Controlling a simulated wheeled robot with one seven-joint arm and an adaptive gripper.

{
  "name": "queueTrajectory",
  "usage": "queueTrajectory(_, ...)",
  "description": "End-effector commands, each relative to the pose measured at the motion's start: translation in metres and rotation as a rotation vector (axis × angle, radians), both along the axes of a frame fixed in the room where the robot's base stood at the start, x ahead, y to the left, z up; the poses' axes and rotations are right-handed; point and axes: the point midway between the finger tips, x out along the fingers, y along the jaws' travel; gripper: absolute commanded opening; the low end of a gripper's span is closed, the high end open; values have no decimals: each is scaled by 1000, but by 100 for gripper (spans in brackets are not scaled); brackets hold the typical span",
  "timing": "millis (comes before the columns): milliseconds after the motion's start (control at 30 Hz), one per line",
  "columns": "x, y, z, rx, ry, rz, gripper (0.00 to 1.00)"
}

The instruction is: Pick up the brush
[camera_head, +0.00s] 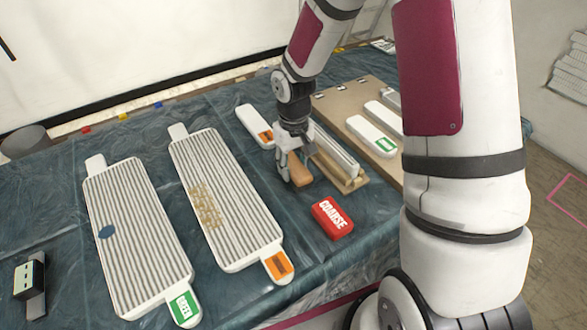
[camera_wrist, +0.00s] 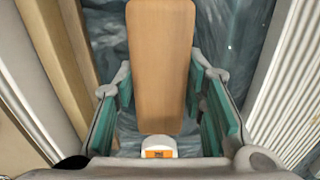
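The brush shows as a plain tan wooden block with rounded corners (camera_head: 300,170), lying near the middle of the cloth-covered table. In the wrist view the brush (camera_wrist: 162,60) runs lengthwise between the two fingers. Its bristles, if any, are hidden. My gripper (camera_head: 285,172) is low over the table at the brush. In the wrist view my gripper (camera_wrist: 162,100) has its teal-padded fingers apart, one on each side of the wood, with narrow strips of blue cloth showing beside it. I cannot tell whether either pad touches it.
A wooden rack with white bars (camera_head: 342,160) stands close right of the brush. A red COARSE block (camera_head: 332,217) lies in front. Two ribbed white boards (camera_head: 135,230) (camera_head: 222,195) lie left. A white paddle with an orange label (camera_head: 252,122) lies behind; it also shows in the wrist view (camera_wrist: 158,147).

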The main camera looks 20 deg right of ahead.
Motion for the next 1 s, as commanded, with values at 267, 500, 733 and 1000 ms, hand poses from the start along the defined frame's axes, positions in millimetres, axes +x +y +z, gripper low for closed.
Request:
queueTrajectory(267,0,0,0,0,0,0,7)
queueTrajectory(500,1,-1,19,-2,-3,-2,7)
queueTrajectory(733,1,0,64,-1,-5,-1,7)
queueTrajectory(1000,0,0,97,0,-1,-1,7)
